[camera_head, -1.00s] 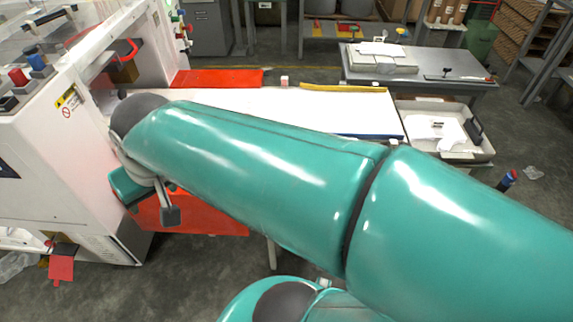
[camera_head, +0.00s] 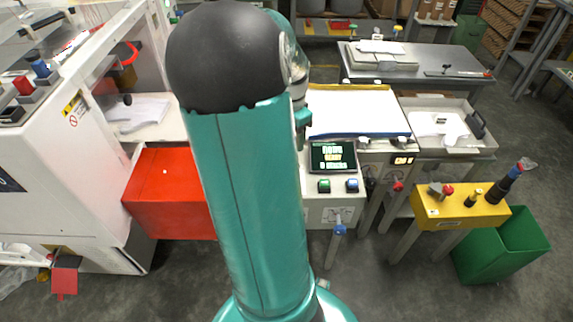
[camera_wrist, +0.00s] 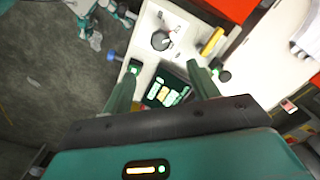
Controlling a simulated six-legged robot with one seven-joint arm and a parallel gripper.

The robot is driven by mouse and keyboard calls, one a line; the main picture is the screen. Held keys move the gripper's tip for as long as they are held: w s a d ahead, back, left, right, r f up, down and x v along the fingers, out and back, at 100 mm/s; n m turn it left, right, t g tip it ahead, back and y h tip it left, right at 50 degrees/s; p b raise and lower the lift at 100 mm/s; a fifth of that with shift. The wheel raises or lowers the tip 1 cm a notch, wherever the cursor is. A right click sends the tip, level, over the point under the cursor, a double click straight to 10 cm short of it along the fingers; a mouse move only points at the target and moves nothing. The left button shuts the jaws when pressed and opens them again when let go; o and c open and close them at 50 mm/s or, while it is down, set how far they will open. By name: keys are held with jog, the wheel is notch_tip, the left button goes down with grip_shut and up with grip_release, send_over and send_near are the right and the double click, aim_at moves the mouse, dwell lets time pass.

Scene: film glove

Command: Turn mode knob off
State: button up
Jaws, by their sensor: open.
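In the wrist view a round dark grey knob (camera_wrist: 161,40) with a pale pointer sits on a white control panel (camera_wrist: 148,57). A screen (camera_wrist: 167,93) with lit fields lies below it in the picture. My gripper (camera_wrist: 163,67) is open and empty, its two fingers on either side of the screen, with the knob beyond the fingertips. I cannot tell the gap to the panel or read the pointer's setting. In the head view my arm hides most of the gripper and part of the panel area; I cannot make out the knob there for certain.
The head view shows a lit display (camera_head: 333,156) above green and blue buttons, and a blue-tipped lever (camera_head: 339,230). A red box (camera_head: 165,190) stands left. A yellow control box (camera_head: 460,204) and a green bin (camera_head: 503,245) stand right. Open floor lies in front.

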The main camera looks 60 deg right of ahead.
notch_tip(320, 180, down, 13)
jog(key=shift+w, duration=0.1)
dwell(0.3)
jog(key=shift+c, duration=0.2)
jog(key=c, duration=0.9)
